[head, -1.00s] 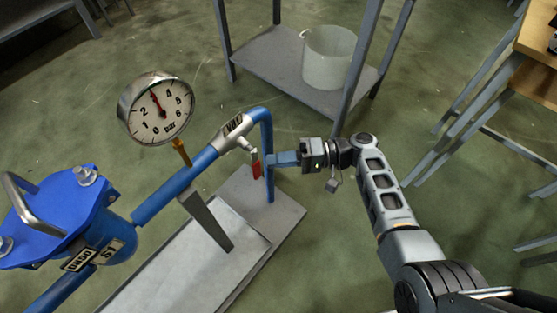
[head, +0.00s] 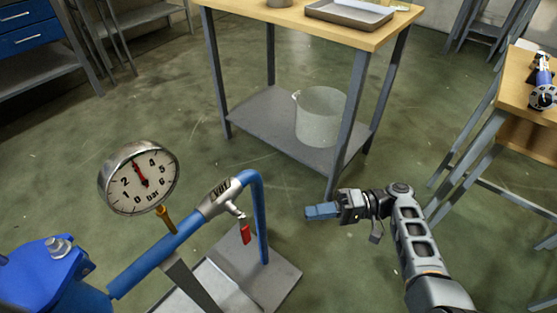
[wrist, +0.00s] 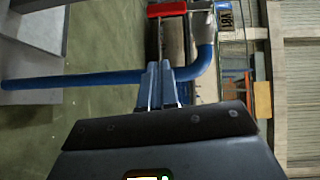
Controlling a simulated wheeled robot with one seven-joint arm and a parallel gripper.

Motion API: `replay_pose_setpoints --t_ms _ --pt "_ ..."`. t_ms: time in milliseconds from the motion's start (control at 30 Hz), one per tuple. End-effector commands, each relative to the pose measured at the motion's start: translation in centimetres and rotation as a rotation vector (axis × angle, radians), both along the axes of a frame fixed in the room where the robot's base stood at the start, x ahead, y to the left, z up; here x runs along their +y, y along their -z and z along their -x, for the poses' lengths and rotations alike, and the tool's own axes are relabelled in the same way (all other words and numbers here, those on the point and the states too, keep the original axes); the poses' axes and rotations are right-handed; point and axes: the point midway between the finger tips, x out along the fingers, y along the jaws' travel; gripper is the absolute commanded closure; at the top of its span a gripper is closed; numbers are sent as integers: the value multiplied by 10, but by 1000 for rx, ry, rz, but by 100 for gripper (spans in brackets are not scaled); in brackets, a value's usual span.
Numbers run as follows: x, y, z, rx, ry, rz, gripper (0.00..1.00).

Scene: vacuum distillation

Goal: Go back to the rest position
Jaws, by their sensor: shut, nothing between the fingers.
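My gripper (head: 322,211) is shut and empty. In the head view it points left, in open air to the right of the blue pipe (head: 262,220) and apart from it in the picture. In the wrist view the blue fingertips (wrist: 159,72) are together in front of the blue pipe (wrist: 80,80). The red valve handle (head: 246,234) hangs below the valve labelled EVB1 (head: 222,196); the red handle (wrist: 166,9) also shows at the top of the wrist view.
A pressure gauge (head: 139,178) stands on the pipe at left. A workbench (head: 348,33) with a white bucket (head: 320,117) on its lower shelf is behind my gripper. Another wooden bench (head: 525,100) is at right. Green floor (head: 420,110) lies open between them.

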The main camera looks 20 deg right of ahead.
Motion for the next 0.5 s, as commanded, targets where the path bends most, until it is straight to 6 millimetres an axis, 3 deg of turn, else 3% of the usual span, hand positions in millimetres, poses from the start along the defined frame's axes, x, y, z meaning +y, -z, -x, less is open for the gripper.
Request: replay_pose_setpoints --t_ms 167,267,367,500 --pt "0 1 1 1 1 3 100" --pt "3 14 9 22 17 36 100" --pt "7 43 27 63 62 121 100" --pt "12 98 71 130 153 312 100"
